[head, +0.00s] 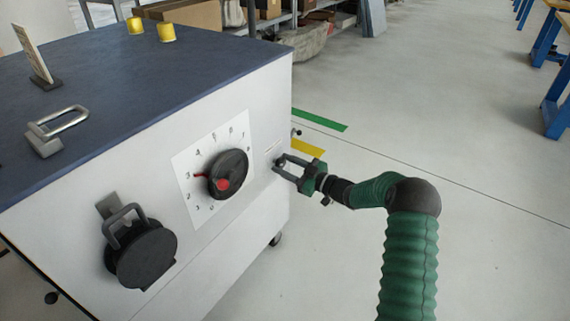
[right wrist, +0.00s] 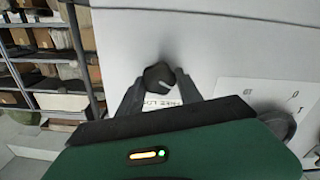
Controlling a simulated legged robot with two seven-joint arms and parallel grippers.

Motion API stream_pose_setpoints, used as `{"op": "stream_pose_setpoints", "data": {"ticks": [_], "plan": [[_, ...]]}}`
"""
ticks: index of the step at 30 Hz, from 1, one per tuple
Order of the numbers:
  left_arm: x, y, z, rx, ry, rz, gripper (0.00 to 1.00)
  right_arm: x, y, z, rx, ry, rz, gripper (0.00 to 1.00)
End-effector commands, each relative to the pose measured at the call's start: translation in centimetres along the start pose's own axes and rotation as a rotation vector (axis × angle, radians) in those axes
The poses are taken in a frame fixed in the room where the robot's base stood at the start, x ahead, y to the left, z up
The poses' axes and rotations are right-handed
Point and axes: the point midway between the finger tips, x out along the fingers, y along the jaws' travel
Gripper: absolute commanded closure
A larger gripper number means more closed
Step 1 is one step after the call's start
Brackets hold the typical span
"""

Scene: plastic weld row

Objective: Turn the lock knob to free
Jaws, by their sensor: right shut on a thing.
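The lock knob (right wrist: 158,75) is a small black knob with a white mark, on the white front panel of the cabinet. In the head view the knob (head: 278,162) is small, near the panel's right edge, and partly covered by the fingers. My right gripper (head: 284,169) reaches it from the right. In the right wrist view the fingers of my right gripper (right wrist: 160,84) stand on both sides of the knob, shut on it. A label (right wrist: 183,97) under the knob shows "FREE" and part of another word. My left gripper is not in view.
A large black dial (head: 229,174) with a red mark and number scale is left of the knob. A black hinged cover with a handle (head: 141,254) is lower left. A padlock-like shackle (head: 62,124) and yellow caps (head: 167,32) stand on the dark cabinet top (head: 130,85).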

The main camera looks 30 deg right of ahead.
Motion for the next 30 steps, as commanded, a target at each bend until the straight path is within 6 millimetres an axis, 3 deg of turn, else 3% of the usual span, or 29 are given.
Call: {"op": "stream_pose_setpoints", "data": {"ticks": [14,30], "plan": [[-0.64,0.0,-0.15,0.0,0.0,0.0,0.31,-0.04,-0.22,0.12,-0.452,-0.003,-0.001,0.98],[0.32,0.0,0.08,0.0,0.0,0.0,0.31,-0.03,-0.6,0.52,-0.957,-0.002,-0.005,0.98]]}}
